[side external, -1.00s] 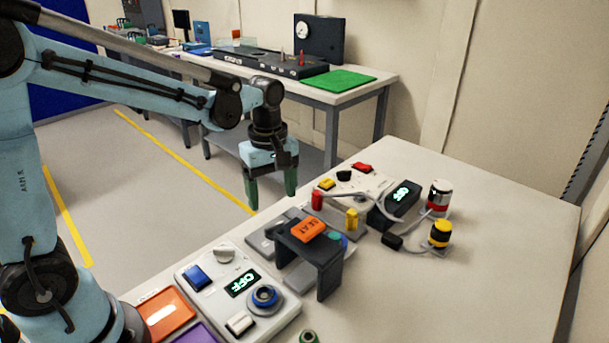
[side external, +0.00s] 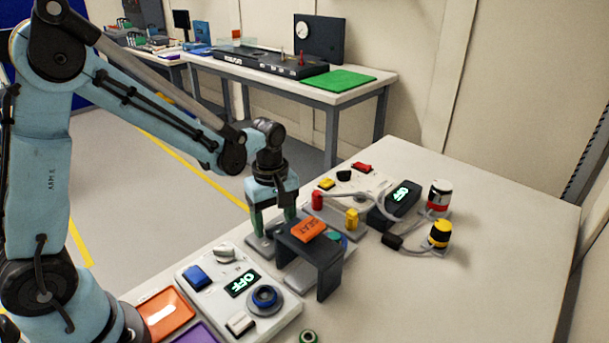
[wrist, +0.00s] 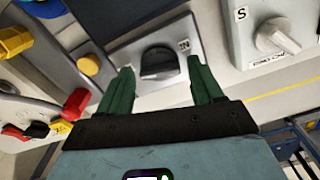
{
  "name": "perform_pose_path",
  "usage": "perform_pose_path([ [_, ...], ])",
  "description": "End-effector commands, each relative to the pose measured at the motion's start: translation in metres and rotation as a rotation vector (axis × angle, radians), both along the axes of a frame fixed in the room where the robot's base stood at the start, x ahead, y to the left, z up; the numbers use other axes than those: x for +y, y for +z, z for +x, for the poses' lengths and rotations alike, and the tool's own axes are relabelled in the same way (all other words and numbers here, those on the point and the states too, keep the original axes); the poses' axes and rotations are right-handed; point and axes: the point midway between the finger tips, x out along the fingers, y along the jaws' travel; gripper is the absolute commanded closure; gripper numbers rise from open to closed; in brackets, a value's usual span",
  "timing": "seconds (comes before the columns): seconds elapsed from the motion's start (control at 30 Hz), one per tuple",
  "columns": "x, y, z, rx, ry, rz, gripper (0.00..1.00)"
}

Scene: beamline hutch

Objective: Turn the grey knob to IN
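In the wrist view a dark grey knob (wrist: 158,62) sits on a light grey plate (wrist: 204,22), with the label IN to its right. My gripper (wrist: 160,66) is open, its two green fingers pointing at the knob with one tip toward each side. I cannot tell whether either finger touches it. In the side view my gripper (side external: 273,229) is down at the grey plate (side external: 259,247), just behind the dark bridge-shaped stand. The knob is hidden there.
The dark stand (side external: 328,275) with an orange block (side external: 309,229) is close beside my gripper. A white panel (side external: 205,308) with a light knob (side external: 224,253) and OFF display is nearer. Red (side external: 317,200) and yellow (side external: 352,218) parts and cables lie beyond.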

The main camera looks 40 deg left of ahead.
Motion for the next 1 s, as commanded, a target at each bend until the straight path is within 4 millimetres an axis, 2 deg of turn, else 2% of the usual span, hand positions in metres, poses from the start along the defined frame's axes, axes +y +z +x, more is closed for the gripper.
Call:
perform_pose_path([
  [0.03, 0.0, 0.0001, 0.0, 0.0, 0.0, 0.0, 0.42],
  [0.3, 0.0, 0.0003, -0.0001, 0.0, 0.0, 0.0, 0.82],
  [0.67, 0.0001, 0.0003, -0.0001, 0.001, -0.068, 0.0, 0.82],
  [1.0, 0.0002, 0.0002, 0.0, 0.001, -0.326, 0.0, 0.82],
])
